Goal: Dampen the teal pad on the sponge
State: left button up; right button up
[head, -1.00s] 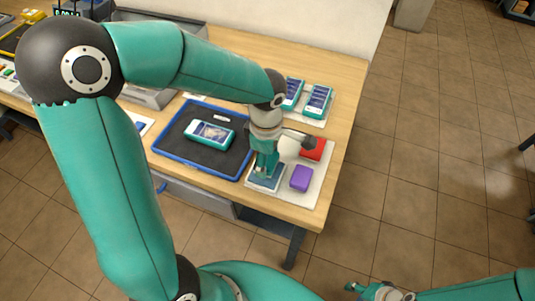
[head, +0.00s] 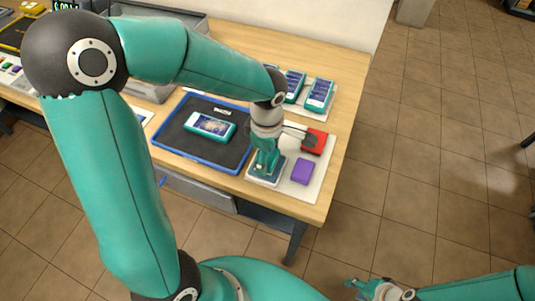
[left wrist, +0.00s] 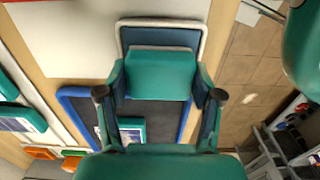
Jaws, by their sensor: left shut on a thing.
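My left gripper (head: 264,162) points down over the dark blue-grey sponge (head: 279,178), which sits in a pale-rimmed holder near the table's front edge. In the left wrist view the gripper (left wrist: 160,97) is shut on the teal pad (left wrist: 160,72), with one finger on each side. The sponge (left wrist: 160,37) and its white rim show just behind the pad. I cannot tell whether pad and sponge touch. In the head view the gripper mostly hides the pad. My right gripper (head: 371,289) hangs low over the floor, away from the table; its opening is unclear.
A purple block (head: 302,171) and a red block (head: 315,142) lie on a white mat (head: 322,168) right of the sponge. A blue-rimmed tray (head: 201,166) holding a teal-cased device (head: 209,125) lies to the left. Several similar devices (head: 319,94) stand behind.

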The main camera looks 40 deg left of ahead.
pick_arm(q)
jog(key=shift+f+b, duration=0.45)
jog(key=shift+b, duration=0.05)
dwell(0.3)
jog(key=shift+s+f+b, duration=0.1)
jog(key=shift+b, duration=0.25)
dwell(1.6)
jog(key=shift+r+p, duration=2.2)
jog(key=shift+r, duration=1.4)
